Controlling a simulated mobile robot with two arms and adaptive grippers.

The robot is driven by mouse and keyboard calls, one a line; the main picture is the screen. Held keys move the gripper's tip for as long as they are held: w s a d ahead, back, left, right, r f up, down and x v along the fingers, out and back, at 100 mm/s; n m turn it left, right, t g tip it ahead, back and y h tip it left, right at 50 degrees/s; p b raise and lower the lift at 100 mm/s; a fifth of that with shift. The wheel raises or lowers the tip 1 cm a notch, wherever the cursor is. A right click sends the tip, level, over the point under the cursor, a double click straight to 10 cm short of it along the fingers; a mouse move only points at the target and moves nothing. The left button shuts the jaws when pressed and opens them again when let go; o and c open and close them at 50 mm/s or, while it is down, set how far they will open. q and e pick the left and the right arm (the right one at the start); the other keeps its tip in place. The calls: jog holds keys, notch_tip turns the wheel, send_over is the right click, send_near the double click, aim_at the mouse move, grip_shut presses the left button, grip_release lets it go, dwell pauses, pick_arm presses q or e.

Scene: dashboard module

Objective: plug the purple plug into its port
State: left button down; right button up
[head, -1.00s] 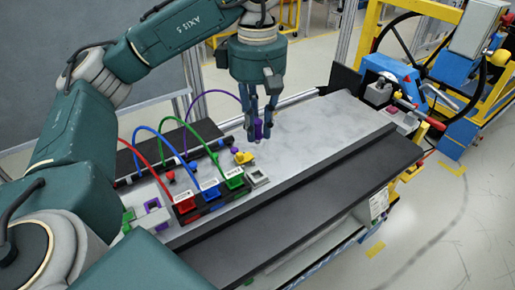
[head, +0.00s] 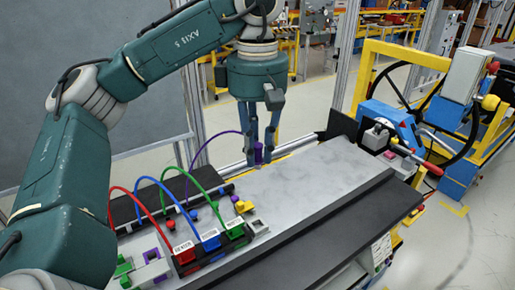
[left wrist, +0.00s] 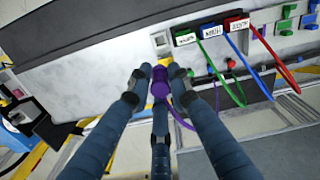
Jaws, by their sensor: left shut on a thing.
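The purple plug (head: 258,153) is between the fingers of my left gripper (head: 262,158), which is shut on it above the far edge of the grey table. A purple cable arcs from it to the left and down. In the left wrist view the plug (left wrist: 160,83) sits between the fingertips (left wrist: 162,78), with its cable running to the right. A block with a purple part (head: 153,254) is at the left end of the table, and I cannot tell if it is the port. A small purple piece (head: 235,198) lies near a yellow block. My right gripper is not in view.
Red (head: 183,255), blue (head: 211,241) and green (head: 236,231) plugs with arcing cables stand in a row at the table's left. A yellow block (head: 243,206) and a grey square socket (head: 257,227) are beside them. The table's middle and right are clear.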

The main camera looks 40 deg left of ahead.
pick_arm(q)
notch_tip(320, 180, down, 10)
jog(key=b, duration=0.7)
jog(key=shift+r, duration=0.1)
jog(key=s+a+p, duration=0.1)
jog(key=s+a, duration=0.5)
jog(key=s, duration=0.5)
jog(key=s+a+p, duration=0.2)
jog(key=s+a, duration=0.5)
jog(key=s, duration=0.3)
jog(key=shift+s+a, duration=0.2)
jog(key=shift+s, duration=0.2)
dwell(0.4)
notch_tip(320, 180, down, 6)
jog(key=b, duration=0.6)
jog(key=shift+r, duration=0.1)
